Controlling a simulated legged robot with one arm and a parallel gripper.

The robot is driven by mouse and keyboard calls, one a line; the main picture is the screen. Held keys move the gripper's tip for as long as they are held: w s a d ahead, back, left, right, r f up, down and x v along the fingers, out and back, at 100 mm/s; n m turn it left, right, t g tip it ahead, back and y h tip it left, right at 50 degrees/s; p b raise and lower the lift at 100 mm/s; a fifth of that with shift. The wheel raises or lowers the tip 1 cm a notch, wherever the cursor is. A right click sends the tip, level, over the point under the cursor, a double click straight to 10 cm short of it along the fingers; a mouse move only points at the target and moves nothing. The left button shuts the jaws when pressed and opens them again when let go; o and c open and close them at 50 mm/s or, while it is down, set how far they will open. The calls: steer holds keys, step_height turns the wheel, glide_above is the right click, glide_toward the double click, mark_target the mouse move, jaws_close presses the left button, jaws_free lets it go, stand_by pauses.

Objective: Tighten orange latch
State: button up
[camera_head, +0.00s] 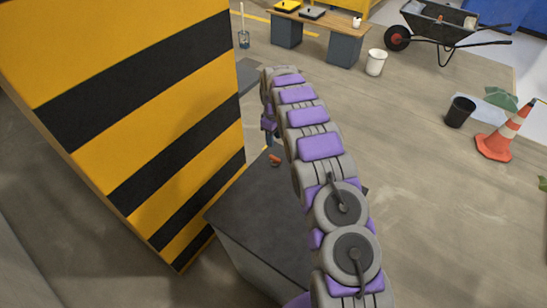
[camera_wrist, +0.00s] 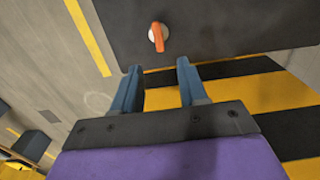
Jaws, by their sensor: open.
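The orange latch (camera_wrist: 158,37) sits on a dark panel (camera_wrist: 225,25) in the wrist view, with a pale round base under its orange handle. The handle points roughly up and down in that view. In the head view the latch (camera_head: 276,160) is a small orange piece on the dark top of a box (camera_head: 262,210). My gripper (camera_wrist: 158,82) is open, its two blue fingers apart and empty. The latch lies just beyond the fingertips, between their lines, and the fingers appear apart from it. In the head view my arm hides part of the box top.
A yellow and black striped panel (camera_head: 140,110) stands close on the left of my arm. A traffic cone (camera_head: 500,135), a black bin (camera_head: 460,111), a white bucket (camera_head: 376,62), a wheelbarrow (camera_head: 440,22) and a workbench (camera_head: 335,22) stand farther off. Floor to the right is largely clear.

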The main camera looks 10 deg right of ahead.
mark_target(275, 157)
steer(key=f, duration=0.3)
steer(key=f+b, duration=0.1)
steer(key=f, duration=0.2)
steer(key=f+b, duration=0.1)
steer(key=f, duration=0.3)
steer(key=shift+d, duration=0.25)
steer(key=shift+a+f, duration=0.15)
steer(key=shift+f, duration=0.4)
steer(key=shift+d, duration=0.2)
steer(key=shift+c, duration=0.9)
steer(key=shift+a, duration=0.1)
jaws_close()
